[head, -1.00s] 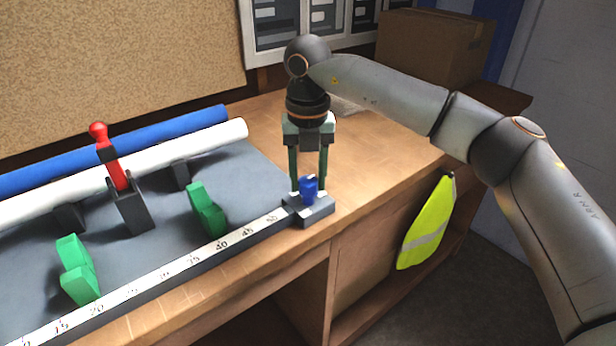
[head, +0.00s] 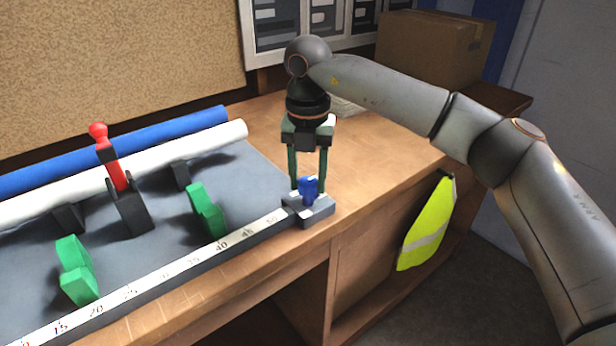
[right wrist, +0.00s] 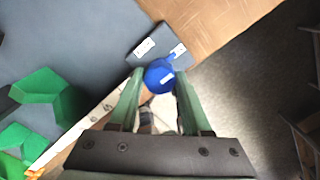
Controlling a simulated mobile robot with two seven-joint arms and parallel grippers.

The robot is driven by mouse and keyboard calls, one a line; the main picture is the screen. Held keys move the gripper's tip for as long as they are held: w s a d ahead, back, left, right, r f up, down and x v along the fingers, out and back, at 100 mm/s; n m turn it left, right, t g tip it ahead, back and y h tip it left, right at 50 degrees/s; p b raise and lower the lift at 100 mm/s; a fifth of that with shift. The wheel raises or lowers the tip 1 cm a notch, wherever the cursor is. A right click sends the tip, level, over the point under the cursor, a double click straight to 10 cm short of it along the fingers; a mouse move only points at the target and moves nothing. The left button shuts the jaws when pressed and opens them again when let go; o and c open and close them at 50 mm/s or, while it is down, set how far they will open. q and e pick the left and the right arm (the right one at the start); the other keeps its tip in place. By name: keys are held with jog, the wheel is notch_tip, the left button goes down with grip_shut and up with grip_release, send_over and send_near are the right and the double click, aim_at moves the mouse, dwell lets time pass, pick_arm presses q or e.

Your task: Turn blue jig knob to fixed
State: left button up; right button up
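The blue jig knob (head: 310,189) stands on a small dark grey block (head: 318,212) at the right end of the ruler rail. My right gripper (head: 308,188) points straight down over it, with its two green fingers on either side of the knob. In the right wrist view the knob (right wrist: 160,76) lies between the fingertips (right wrist: 159,78), close to both. The head view shows small gaps beside it, so the fingers look open. The block (right wrist: 150,45) has white labels, too small to read. My left gripper is not in view.
A red-handled clamp (head: 112,160), green blocks (head: 207,212) and blue (head: 120,148) and white (head: 100,185) tubes are left of the knob. The numbered ruler rail (head: 160,282) runs along the bench's front. Bare wood (head: 380,160) lies right of the gripper. A yellow vest (head: 428,225) hangs below.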

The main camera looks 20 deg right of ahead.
aim_at(308, 180)
jog(key=o, duration=0.4)
notch_tip(308, 180, up, 12)
jog(key=shift+r, duration=0.25)
dwell(0.3)
dwell(0.4)
